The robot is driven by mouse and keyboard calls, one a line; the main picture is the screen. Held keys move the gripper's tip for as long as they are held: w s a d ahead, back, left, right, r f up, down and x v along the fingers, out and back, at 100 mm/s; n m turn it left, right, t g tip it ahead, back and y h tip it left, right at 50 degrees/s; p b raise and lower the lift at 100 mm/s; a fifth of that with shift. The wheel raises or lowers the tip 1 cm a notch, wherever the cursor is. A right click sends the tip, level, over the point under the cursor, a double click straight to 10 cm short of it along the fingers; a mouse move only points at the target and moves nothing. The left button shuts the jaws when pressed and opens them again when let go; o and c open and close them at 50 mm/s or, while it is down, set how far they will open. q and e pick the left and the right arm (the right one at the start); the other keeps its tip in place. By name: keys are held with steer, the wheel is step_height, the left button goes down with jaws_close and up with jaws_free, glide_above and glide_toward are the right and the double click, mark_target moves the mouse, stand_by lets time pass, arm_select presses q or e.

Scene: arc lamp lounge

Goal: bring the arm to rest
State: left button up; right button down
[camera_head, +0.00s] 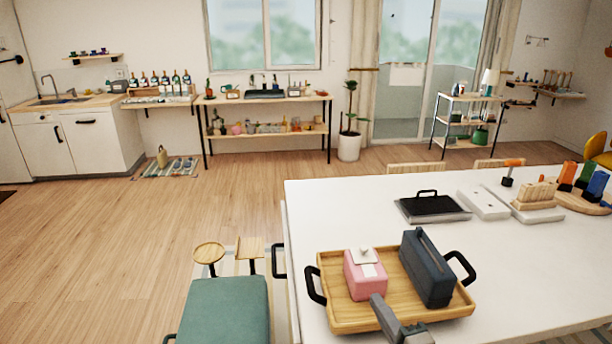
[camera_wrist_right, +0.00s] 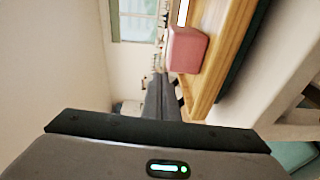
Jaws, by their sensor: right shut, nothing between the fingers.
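My right gripper (camera_head: 378,303) shows at the bottom of the head view, at the near edge of the wooden tray (camera_head: 350,325). Its fingers (camera_wrist_right: 160,95) are closed together with nothing between them. A pink box (camera_head: 362,280) with a white top stands in the tray just beyond the fingertips; it also shows in the right wrist view (camera_wrist_right: 186,50). A dark blue-grey toaster-like block (camera_head: 430,268) stands to its right in the tray. I cannot tell whether the fingers touch the tray. My left gripper is not in view.
The tray sits on a white table (camera_head: 335,205). A black-topped griddle-like plate (camera_head: 432,206), a white slab (camera_head: 483,203) and several coloured blocks lie farther back. A teal seat (camera_head: 225,308) stands left of the table. The wooden floor (camera_head: 130,240) beyond is mostly clear.

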steer(key=s+d+f+m+g+h, duration=0.1)
steer(key=s+f+m+g, duration=0.7)
steer(key=s+f, duration=0.6)
steer(key=s+d+f+m+g+h, duration=0.2)
steer(key=s+f+m+g, duration=0.6)
steer(key=s, duration=0.9)
step_height(320, 180, down, 31)
steer(key=m+t+b, duration=0.1)
steer(key=b, duration=0.1)
steer(key=s+d+f+g+b, duration=0.1)
steer(key=s+d+f, duration=0.2)
steer(key=s+f, duration=1.5)
steer(key=shift+s+f, duration=0.4)
steer(key=shift+f, duration=0.35)
